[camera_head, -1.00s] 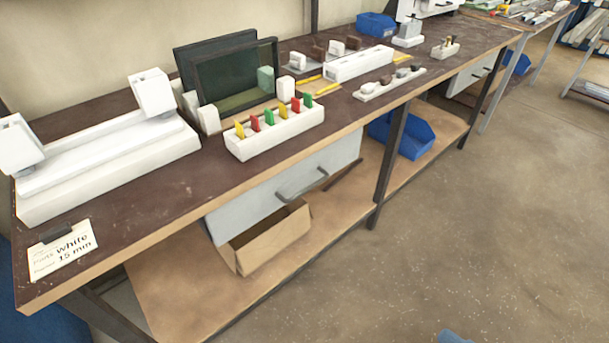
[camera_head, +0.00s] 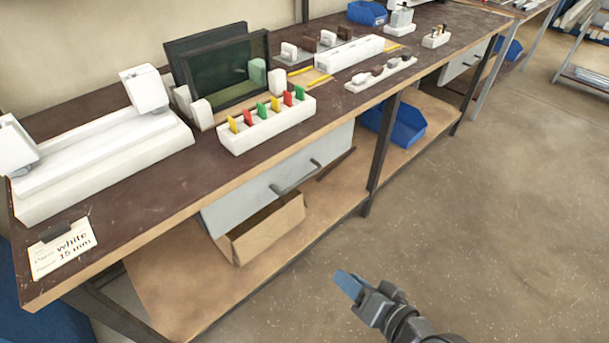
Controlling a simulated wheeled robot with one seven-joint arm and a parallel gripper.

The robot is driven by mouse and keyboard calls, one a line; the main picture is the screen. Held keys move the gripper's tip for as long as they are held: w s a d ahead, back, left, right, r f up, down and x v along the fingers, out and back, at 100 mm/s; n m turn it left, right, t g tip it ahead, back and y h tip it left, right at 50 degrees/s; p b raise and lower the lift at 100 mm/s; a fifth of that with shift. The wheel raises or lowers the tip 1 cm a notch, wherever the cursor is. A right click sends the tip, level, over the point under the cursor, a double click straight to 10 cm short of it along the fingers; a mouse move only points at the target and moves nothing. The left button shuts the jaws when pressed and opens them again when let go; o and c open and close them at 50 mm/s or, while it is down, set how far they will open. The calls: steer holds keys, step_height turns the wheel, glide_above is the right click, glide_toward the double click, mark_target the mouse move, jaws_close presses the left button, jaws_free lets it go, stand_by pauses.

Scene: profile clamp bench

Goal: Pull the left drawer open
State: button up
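The left drawer (camera_head: 240,205) is a pale grey front under the bench top, and it looks closed. Its dark bar handle (camera_head: 295,180) sticks out from the front. My gripper (camera_head: 348,284) has blue fingertips and is over the floor at the bottom middle, in front of the bench. It is clearly apart from the handle, lower and to the right in the picture. I see its fingers from one side, so their gap is hidden. A second grey drawer (camera_head: 459,66) with a handle is farther right under the bench.
An open cardboard box (camera_head: 268,232) stands on the lower shelf (camera_head: 190,290) below the left drawer. A dark bench leg (camera_head: 383,150) is right of the drawer, with a blue bin (camera_head: 405,128) beyond. The floor (camera_head: 480,220) before the bench is clear.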

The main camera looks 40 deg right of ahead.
steer(key=w+d+m+t, duration=0.1)
steer(key=w+d+m, duration=0.35)
steer(key=w, duration=0.65)
steer(key=m+t+y+p, duration=0.1)
steer(key=m+t+y, duration=0.1)
glide_toward(305, 177)
steer(key=w, duration=0.2)
steer(key=shift+w+f+p, duration=0.15)
steer(key=shift+w+f, duration=0.25)
steer(key=shift+w, duration=0.95)
steer(key=shift+w+f+p, duration=0.1)
steer(key=shift+w+f, duration=0.3)
steer(key=shift+w, duration=0.95)
steer(key=shift+w+f+p, duration=0.15)
steer(key=shift+w+f, duration=0.2)
steer(key=shift+w, duration=0.95)
steer(key=shift+c, duration=0.4)
jaws_close()
